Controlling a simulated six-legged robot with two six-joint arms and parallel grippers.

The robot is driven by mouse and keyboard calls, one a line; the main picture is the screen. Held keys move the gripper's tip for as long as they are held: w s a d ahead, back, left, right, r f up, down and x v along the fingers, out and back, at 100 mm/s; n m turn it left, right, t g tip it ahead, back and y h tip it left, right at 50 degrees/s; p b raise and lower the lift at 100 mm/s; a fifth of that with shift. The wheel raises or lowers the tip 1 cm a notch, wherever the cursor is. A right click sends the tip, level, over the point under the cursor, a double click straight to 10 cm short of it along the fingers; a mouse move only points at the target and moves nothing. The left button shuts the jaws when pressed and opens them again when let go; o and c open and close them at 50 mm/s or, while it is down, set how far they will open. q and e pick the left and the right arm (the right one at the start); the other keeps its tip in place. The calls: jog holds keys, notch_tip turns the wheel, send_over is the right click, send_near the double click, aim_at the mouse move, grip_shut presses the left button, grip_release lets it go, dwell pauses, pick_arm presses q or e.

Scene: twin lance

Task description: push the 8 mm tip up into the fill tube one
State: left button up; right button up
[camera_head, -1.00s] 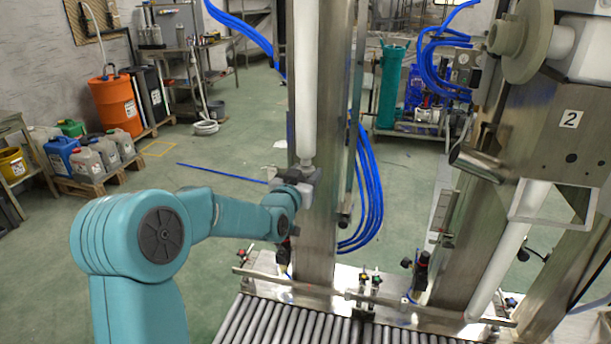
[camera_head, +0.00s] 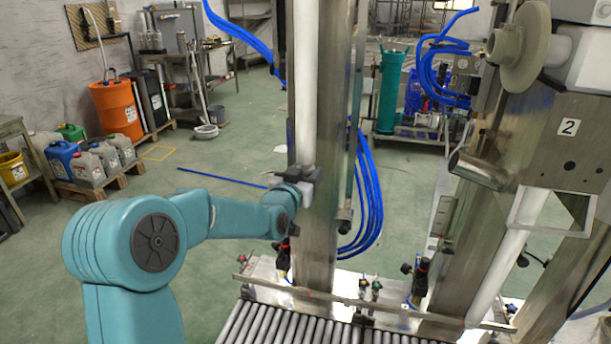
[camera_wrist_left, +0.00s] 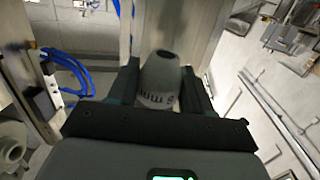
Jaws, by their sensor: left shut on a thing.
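The white fill tube one (camera_head: 305,85) hangs upright along the left steel column. My left gripper (camera_head: 308,180) is at the tube's lower end, in front of the column. It is shut on the 8 mm tip, a pale grey piece (camera_head: 297,198) partly hidden by the jaws. In the left wrist view the tip (camera_wrist_left: 158,80) is a grey rounded body with a printed size mark, between the two dark fingers (camera_wrist_left: 160,92). The tube's end is right above the jaws; whether it sits inside the tip I cannot tell. My right gripper is not in view.
A roller conveyor (camera_head: 290,325) with a metal rail runs below. A second white tube (camera_head: 505,255) stands at the right under the box marked 2 (camera_head: 568,127). Blue hoses (camera_head: 365,195) hang just right of the column.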

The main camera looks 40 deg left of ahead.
pick_arm(q)
jog(key=shift+r, duration=0.9)
jog(key=o, duration=1.3)
jog(key=shift+f, duration=0.1)
